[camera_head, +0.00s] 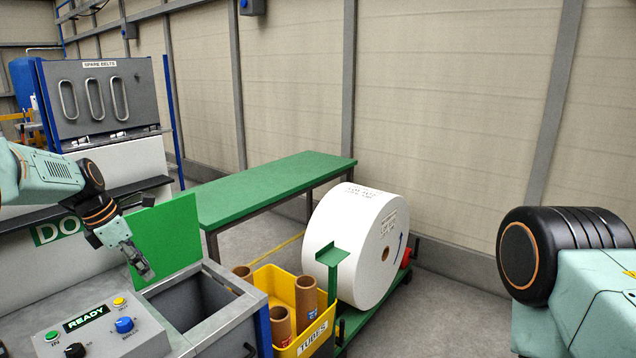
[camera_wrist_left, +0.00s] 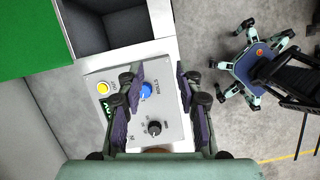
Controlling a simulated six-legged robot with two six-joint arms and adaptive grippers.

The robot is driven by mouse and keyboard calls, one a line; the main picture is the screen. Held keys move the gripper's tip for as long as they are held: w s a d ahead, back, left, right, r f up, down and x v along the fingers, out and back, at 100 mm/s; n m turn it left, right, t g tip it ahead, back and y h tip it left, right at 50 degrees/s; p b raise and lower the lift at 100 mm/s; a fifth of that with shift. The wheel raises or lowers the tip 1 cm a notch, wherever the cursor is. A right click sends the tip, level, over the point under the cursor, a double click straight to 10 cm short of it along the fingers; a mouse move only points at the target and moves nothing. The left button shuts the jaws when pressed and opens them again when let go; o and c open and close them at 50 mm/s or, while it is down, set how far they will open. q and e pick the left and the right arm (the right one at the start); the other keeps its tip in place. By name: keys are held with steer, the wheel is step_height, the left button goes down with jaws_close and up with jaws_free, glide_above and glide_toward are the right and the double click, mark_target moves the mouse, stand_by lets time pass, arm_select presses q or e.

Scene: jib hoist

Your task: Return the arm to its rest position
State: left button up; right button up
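My left arm comes in from the left in the head view. Its gripper (camera_head: 140,262) points down and to the right, in front of the upright green panel and above the control box. In the left wrist view the gripper (camera_wrist_left: 160,78) has its dark pads well apart with nothing between them. The control box (camera_wrist_left: 130,125) shows beyond the fingers, with a blue knob, a black knob and a yellow button. My right arm (camera_head: 560,260) shows only as a black joint and pale green link at the right edge. Its gripper is out of view.
An open grey bin (camera_head: 205,305) lies beside the control box (camera_head: 95,330), marked READY. A yellow crate (camera_head: 312,335) holds brown tubes. A large white roll (camera_head: 365,245) stands on a green stand. A green table (camera_head: 265,185) is behind. A grey cabinet (camera_head: 100,95) stands at left.

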arm_select(q)
steer(key=s+d+f+m+g+y+b, duration=0.1)
steer(key=s+d+f+m+b, duration=0.4)
steer(key=f, duration=0.6)
steer(key=s+d+f+m+b, duration=0.1)
steer(key=s+f+m, duration=0.2)
steer(key=s+f, duration=0.65)
steer(key=s+d+f+m+g+y+b, duration=0.1)
steer(key=s+d+f+m+b, duration=0.25)
steer(key=f, duration=1.05)
steer(key=s+d+f+m+b, duration=0.2)
steer(key=s+f+m+b, duration=0.1)
steer(key=s, duration=0.7)
steer(key=s+d+f+m+b, duration=0.1)
steer(key=s+f+m+b, duration=0.2)
steer(key=s+m, duration=0.3)
steer(key=s+d+f+m+b, duration=0.2)
steer(key=s+m, duration=0.3)
steer(key=s, duration=0.8)
steer(key=shift+s+d+f+g+y+b, duration=0.3)
steer(key=shift+s+f+y+b, duration=0.15)
steer(key=shift+f, duration=0.35)
steer(key=shift+w+f, duration=0.1)
steer(key=shift+w, duration=0.05)
steer(key=shift+a, duration=0.1)
